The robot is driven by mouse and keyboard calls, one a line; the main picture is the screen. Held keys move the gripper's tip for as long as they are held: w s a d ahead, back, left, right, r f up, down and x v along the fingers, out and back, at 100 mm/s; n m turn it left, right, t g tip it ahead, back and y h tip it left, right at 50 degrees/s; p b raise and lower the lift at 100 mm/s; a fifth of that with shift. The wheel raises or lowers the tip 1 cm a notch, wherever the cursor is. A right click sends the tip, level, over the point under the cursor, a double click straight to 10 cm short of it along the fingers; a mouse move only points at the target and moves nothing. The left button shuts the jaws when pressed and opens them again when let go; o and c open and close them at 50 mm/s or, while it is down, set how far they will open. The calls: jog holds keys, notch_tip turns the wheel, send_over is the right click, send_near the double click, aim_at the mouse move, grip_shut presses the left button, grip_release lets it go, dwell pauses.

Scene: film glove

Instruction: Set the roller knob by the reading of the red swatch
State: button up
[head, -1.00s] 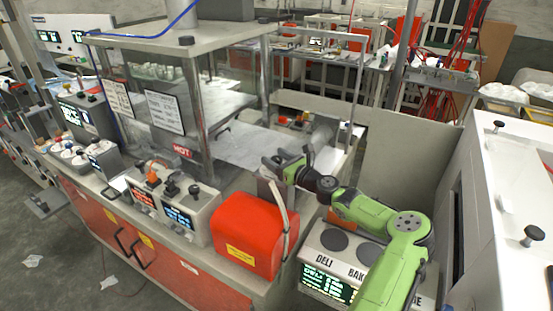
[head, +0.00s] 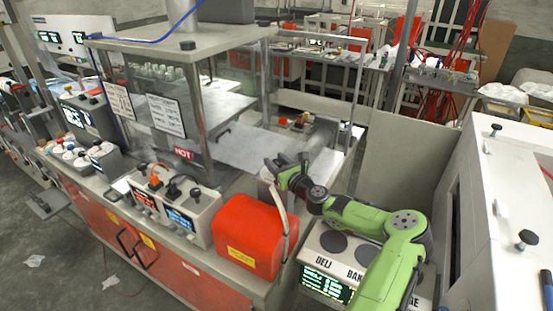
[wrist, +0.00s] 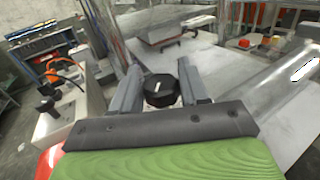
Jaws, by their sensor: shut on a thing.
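My gripper (head: 272,168) is at the right end of the machine, above and behind the red cover. In the wrist view, its two grey fingers (wrist: 160,88) are shut on a black faceted knob (wrist: 161,92) with a white mark on its top. I take this for the roller knob; my gripper hides it in the head view. A small red-orange piece (head: 284,121) lies on the far side of the bench and also shows in the wrist view (wrist: 243,43). I cannot tell whether it is the red swatch.
A control box (head: 165,208) with red and blue displays and black knobs stands left of the red cover (head: 248,236). A framed enclosure with a HOT label (head: 184,154) stands behind. A panel (head: 405,158) and a white cabinet (head: 510,190) bound the right side.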

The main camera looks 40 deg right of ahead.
jog(key=m+g+h+p, duration=0.1)
jog(key=m+h, duration=0.1)
jog(key=h, duration=0.1)
jog(key=m+g+h+p, duration=0.1)
jog(key=m+h, duration=0.1)
jog(key=h, duration=0.1)
jog(key=shift+a+r+p, duration=0.1)
jog(key=shift+a+p, duration=0.05)
jog(key=shift+p, duration=0.2)
jog(key=m+g+h, duration=0.3)
jog(key=h, duration=0.1)
jog(key=shift+m, duration=0.3)
jog(key=shift+m+g+h+b, duration=0.5)
jog(key=shift+m+g+h, duration=0.5)
jog(key=shift+g+h, duration=0.3)
jog(key=shift+g, duration=0.3)
jog(key=shift+d, duration=0.2)
jog(key=o, duration=0.9)
jog(key=shift+o, duration=0.2)
